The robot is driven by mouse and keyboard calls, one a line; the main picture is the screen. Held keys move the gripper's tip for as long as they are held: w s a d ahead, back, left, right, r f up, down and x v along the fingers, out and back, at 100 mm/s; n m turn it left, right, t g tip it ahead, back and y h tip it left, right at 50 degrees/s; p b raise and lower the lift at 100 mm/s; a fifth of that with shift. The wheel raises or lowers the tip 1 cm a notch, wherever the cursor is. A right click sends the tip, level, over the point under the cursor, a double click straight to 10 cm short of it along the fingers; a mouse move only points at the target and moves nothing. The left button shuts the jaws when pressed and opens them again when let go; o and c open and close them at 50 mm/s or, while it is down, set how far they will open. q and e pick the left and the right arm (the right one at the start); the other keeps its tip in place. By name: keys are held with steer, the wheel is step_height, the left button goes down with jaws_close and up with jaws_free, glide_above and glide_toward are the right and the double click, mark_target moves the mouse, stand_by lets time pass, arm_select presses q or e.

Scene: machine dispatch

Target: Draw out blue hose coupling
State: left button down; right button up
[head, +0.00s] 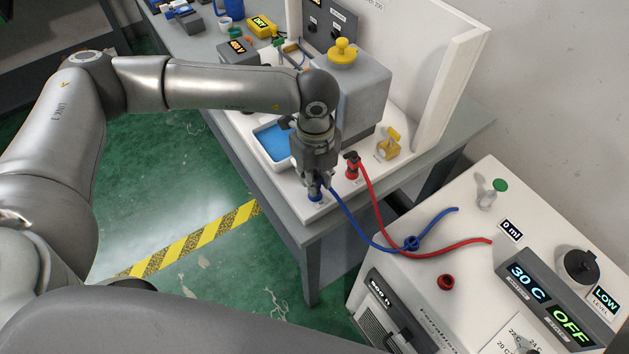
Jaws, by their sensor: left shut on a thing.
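The blue hose coupling (316,196) sits at the front corner of the white machine base on the table. My left gripper (316,184) points down over it and is shut on it; the fingers hide most of the coupling. The blue hose (352,229) runs from there down to the right, past a blue ring fitting (411,243) on the white unit, and its end lies on that unit's top. My right gripper is not in view.
A red coupling (352,166) with a red hose (382,215) stands close to the right of my left gripper. A yellow valve (389,143) and a grey housing (350,88) stand behind. A blue tray (274,143) is at the left. The chiller-like unit (470,225) stands front right.

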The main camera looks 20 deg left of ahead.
arm_select(q)
steer(key=shift+r+p, duration=1.05)
steer(key=shift+r, duration=1.25)
steer(key=shift+r+p, duration=0.6)
steer(key=shift+r, duration=0.7)
